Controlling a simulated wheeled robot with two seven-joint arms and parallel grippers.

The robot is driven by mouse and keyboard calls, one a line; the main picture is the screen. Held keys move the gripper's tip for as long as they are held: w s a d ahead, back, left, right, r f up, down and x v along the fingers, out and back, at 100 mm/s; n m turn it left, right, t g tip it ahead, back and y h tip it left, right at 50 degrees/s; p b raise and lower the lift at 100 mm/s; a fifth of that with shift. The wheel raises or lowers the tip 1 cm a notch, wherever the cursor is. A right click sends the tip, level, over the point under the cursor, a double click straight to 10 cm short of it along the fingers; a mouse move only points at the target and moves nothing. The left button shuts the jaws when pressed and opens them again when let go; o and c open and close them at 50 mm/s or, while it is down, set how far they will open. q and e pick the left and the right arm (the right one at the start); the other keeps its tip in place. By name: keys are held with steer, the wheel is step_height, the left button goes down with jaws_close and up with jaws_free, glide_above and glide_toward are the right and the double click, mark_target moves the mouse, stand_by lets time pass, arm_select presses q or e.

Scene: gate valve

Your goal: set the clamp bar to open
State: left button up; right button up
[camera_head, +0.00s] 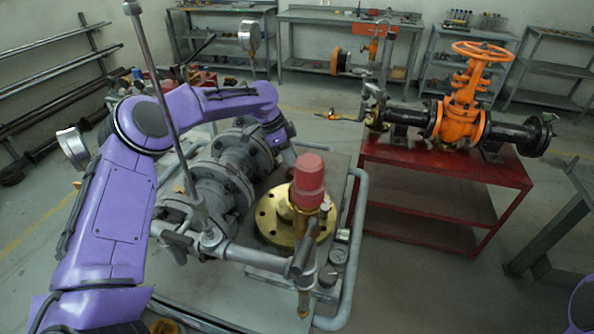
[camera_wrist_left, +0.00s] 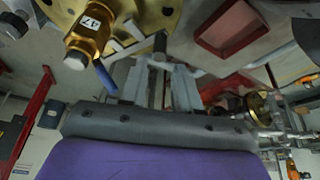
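A long grey rod (camera_head: 158,85), which I take for the clamp bar, stands tilted on the bench's left side. Its foot meets a grey pipe-like arm (camera_head: 250,257) in front of the brass valve with a red cap (camera_head: 309,180). My left arm arches behind the rod, and my left gripper (camera_head: 288,158) is beyond the valve, mostly hidden, well apart from the rod. In the left wrist view, its grey fingers (camera_wrist_left: 160,88) look spread, with a dark rod end (camera_wrist_left: 160,42) between or behind them; contact is unclear. My right gripper is out of view.
Grey flanged piping (camera_head: 222,170) lies behind the rod. A tubular rail (camera_head: 352,240) edges the bench, with small gauges (camera_head: 338,256) beside the valve. An orange gate valve (camera_head: 461,120) stands on a red table (camera_head: 440,178) at right. The floor between them is clear.

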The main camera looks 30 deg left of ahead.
arm_select(q)
steer(key=shift+v, duration=2)
steer(key=shift+c, duration=0.4)
